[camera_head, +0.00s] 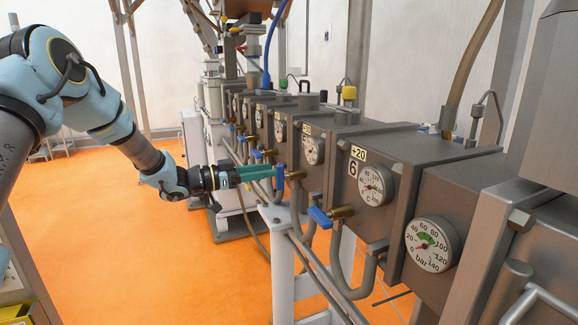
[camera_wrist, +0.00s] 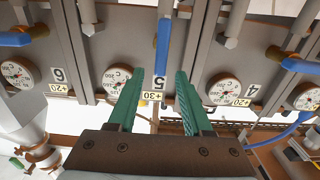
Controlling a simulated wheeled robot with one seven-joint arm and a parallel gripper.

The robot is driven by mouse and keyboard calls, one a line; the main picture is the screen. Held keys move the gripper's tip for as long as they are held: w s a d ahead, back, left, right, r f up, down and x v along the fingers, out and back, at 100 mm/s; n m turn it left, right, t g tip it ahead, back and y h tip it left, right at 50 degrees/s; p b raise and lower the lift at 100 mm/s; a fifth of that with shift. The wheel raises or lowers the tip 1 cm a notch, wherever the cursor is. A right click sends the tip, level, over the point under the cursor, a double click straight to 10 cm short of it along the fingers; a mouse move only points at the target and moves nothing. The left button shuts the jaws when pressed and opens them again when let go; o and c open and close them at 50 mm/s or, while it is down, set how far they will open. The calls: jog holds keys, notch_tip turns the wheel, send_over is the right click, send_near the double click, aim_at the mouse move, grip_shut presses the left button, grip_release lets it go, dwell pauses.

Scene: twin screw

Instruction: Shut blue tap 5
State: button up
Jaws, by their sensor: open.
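Blue tap 5 (camera_head: 281,178) has a blue lever on a brass valve at the front of the machine's row of blocks. In the wrist view its lever (camera_wrist: 163,48) runs lengthwise above the upside-down label 5 (camera_wrist: 158,83), in line with the gap between my fingers. My gripper (camera_head: 274,172) has green fingers and reaches toward this tap from the left. In the wrist view my gripper (camera_wrist: 159,76) is open, with one finger on each side of the lever's line. I cannot tell whether the fingertips touch the lever; the gap holds nothing clearly gripped.
Blue tap 6 (camera_head: 320,217) sticks out nearer the camera, below a gauge (camera_head: 374,186). In the wrist view another blue tap (camera_wrist: 300,66) lies right, near label 4 (camera_wrist: 252,90). A white post and pipes (camera_head: 283,265) stand below the taps. Orange floor (camera_head: 120,230) is open at left.

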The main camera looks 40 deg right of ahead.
jog(key=p+x, duration=0.2)
jog(key=x, duration=0.5)
jog(key=shift+s+d, duration=0.1)
jog(key=shift+d, duration=0.2)
grip_shut()
